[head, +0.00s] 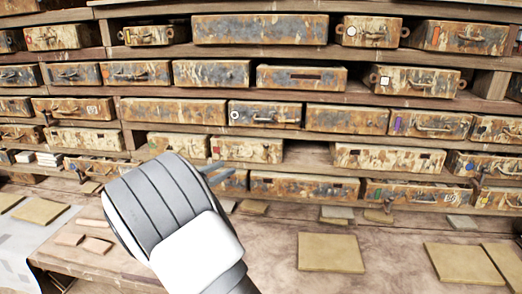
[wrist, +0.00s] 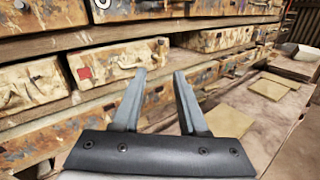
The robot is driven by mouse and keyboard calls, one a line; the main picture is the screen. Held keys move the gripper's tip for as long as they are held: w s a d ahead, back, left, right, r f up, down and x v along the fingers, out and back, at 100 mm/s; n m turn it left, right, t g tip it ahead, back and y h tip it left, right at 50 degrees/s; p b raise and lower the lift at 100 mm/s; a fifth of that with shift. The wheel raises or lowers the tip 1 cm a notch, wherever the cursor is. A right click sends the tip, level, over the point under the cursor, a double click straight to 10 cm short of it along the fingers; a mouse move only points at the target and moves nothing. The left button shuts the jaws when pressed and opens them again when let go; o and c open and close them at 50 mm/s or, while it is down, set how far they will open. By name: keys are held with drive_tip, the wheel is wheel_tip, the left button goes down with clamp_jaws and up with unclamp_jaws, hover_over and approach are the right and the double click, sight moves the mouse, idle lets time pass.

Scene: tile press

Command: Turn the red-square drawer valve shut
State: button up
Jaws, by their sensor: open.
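A worn, rust-and-cream drawer (head: 240,151) with a small red square near its left end sits in a lower row of the rack, just beyond my gripper.
Similar drawers fill the rack, some with other coloured marks, such as one with a white square (head: 383,82). An open gap (head: 308,155) lies right of the red-square drawer. Tan tiles (head: 331,252) lie on the worktop (head: 275,275), which has bare room between them.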

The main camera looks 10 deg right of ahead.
sight(265, 151)
drive_tip(key=p+x, duration=0.1)
drive_tip(key=x, duration=1.5)
drive_tip(key=shift+p, duration=0.4)
drive_tip(key=shift+d, duration=0.1)
clamp_jaws()
